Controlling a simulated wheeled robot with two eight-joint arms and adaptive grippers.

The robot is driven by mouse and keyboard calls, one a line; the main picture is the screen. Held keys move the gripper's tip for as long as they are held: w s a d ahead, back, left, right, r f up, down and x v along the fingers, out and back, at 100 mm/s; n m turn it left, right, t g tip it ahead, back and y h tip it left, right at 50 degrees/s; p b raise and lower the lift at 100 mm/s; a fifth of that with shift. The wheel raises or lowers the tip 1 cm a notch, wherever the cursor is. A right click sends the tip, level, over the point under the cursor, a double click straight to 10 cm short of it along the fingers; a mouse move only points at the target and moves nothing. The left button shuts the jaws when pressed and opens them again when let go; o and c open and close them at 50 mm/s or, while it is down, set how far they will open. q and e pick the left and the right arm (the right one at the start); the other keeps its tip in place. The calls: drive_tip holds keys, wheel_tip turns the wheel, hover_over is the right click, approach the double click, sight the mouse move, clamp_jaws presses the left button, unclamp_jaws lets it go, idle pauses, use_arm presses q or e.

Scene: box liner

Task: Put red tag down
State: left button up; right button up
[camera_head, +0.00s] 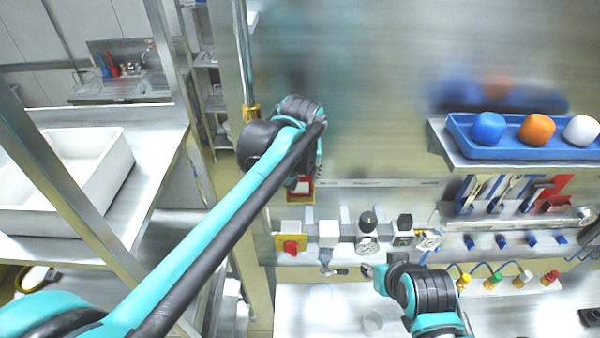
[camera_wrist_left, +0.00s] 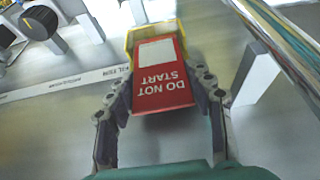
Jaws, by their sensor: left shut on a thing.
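A red tag with white "DO NOT START" lettering and a white label (camera_wrist_left: 163,88) sits between the fingers of my left gripper (camera_wrist_left: 165,92) in the left wrist view. The gripper is shut on it. A yellow edge (camera_wrist_left: 150,28) frames the tag's far end; I cannot tell whether it is part of the tag or a separate holder. In the head view the red tag (camera_head: 299,188) shows small below my left wrist, in front of the metal panel, with my left gripper (camera_head: 303,182) mostly hidden by the arm. My right gripper (camera_head: 372,272) is low in the middle, its fingers too small to read.
A yellow plate with a red knob (camera_head: 291,246) and a row of valves and gauges (camera_head: 367,240) sit below the tag. A white bin (camera_head: 115,165) stands on the left bench.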

use_arm(q)
drive_tip(key=shift+f, duration=0.2)
drive_tip(key=shift+s, duration=0.25)
drive_tip(key=shift+w+f, duration=0.1)
drive_tip(key=shift+f, duration=0.1)
drive_tip(key=o, duration=1.1)
drive_tip(key=shift+r, duration=0.1)
drive_tip(key=shift+r, duration=0.1)
